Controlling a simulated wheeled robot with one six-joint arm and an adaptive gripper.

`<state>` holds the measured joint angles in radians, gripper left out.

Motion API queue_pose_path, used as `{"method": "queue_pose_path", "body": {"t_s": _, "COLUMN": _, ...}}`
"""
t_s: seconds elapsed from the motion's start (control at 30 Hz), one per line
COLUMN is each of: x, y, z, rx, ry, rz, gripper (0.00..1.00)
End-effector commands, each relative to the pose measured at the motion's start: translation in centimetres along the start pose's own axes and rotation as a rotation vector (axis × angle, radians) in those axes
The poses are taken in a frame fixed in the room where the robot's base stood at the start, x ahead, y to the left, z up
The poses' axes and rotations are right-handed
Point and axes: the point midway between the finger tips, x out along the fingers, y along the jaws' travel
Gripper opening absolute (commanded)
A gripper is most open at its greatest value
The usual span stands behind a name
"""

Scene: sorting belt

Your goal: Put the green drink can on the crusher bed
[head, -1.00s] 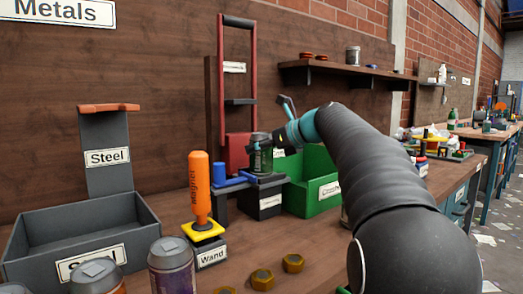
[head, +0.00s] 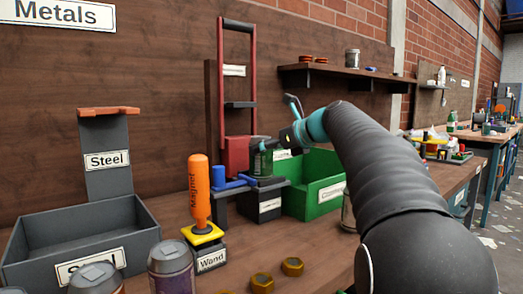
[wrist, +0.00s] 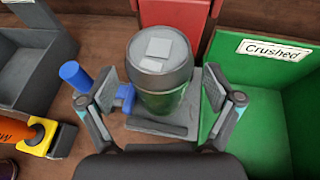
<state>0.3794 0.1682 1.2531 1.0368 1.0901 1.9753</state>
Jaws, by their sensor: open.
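The green drink can (wrist: 163,75) stands upright on the grey crusher bed (wrist: 178,128) in the wrist view, under the red crusher head (head: 236,153). My gripper (wrist: 163,100) is open, with one finger on each side of the can and a visible gap on both sides. In the head view the can (head: 262,163) shows small at the crusher, partly covered by my gripper (head: 265,145). A blue part (head: 233,183) of the crusher lies just left of the can.
A green bin labelled Crushed (head: 316,190) stands right of the crusher. The orange magnet wand (head: 199,190) stands in its yellow holder at left, beside the grey Steel bin (head: 85,240). Other cans (head: 171,265) and brass nuts (head: 262,282) are at the front.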

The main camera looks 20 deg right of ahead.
Motion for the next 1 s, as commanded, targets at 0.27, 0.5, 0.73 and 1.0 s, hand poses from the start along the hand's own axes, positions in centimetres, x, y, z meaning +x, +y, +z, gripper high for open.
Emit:
{"method": "queue_pose_path", "body": {"t_s": 0.27, "x": -5.8, "y": -0.1, "z": 0.1, "rx": 0.001, "ry": -0.001, "rz": -0.004, "gripper": 0.91}}
{"method": "queue_pose_path", "body": {"t_s": 0.5, "x": -9.0, "y": -0.1, "z": 0.0, "rx": 0.001, "ry": -0.001, "rz": -0.002, "gripper": 0.91}}
{"method": "queue_pose_path", "body": {"t_s": 0.73, "x": -9.8, "y": 0.0, "z": 0.0, "rx": 0.0, "ry": 0.0, "rz": 0.001, "gripper": 0.91}}
{"method": "queue_pose_path", "body": {"t_s": 1.0, "x": -9.8, "y": 0.0, "z": 0.0, "rx": 0.0, "ry": 0.0, "rz": 0.0, "gripper": 0.91}}
